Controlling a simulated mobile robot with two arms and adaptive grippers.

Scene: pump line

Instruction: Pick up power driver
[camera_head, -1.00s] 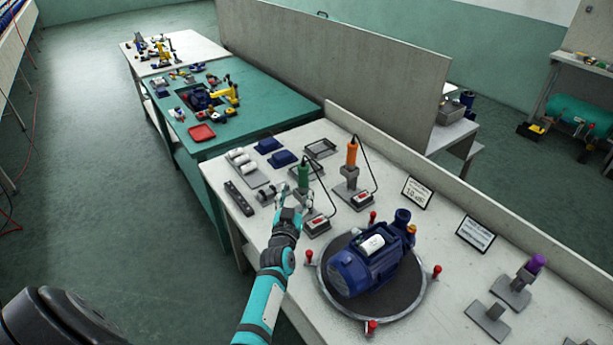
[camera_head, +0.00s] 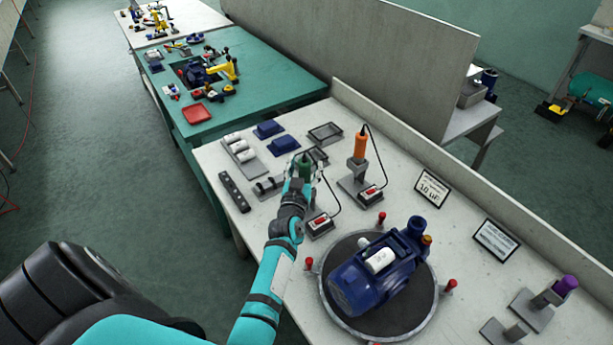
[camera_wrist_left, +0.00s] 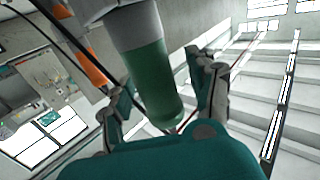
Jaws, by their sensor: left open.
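A power driver with a green grip (camera_head: 306,166) stands upright in a grey stand on the white bench. Its grip also shows large in the left wrist view (camera_wrist_left: 155,85). My left gripper (camera_head: 299,180) is at the green driver, partly covering it and its stand in the head view. In the left wrist view the two fingers are apart, one on each side of the grip, with gaps visible. A second driver with an orange grip (camera_head: 360,144) stands in its own stand to the right. My right gripper is not in view.
A blue motor (camera_head: 364,286) sits on a round turntable (camera_head: 330,290) with red knobs. Cable boxes with red switches (camera_head: 321,222) lie by the stands. A purple-handled tool (camera_head: 565,287) stands at the lower right. Blue trays (camera_head: 269,129) lie behind the gripper.

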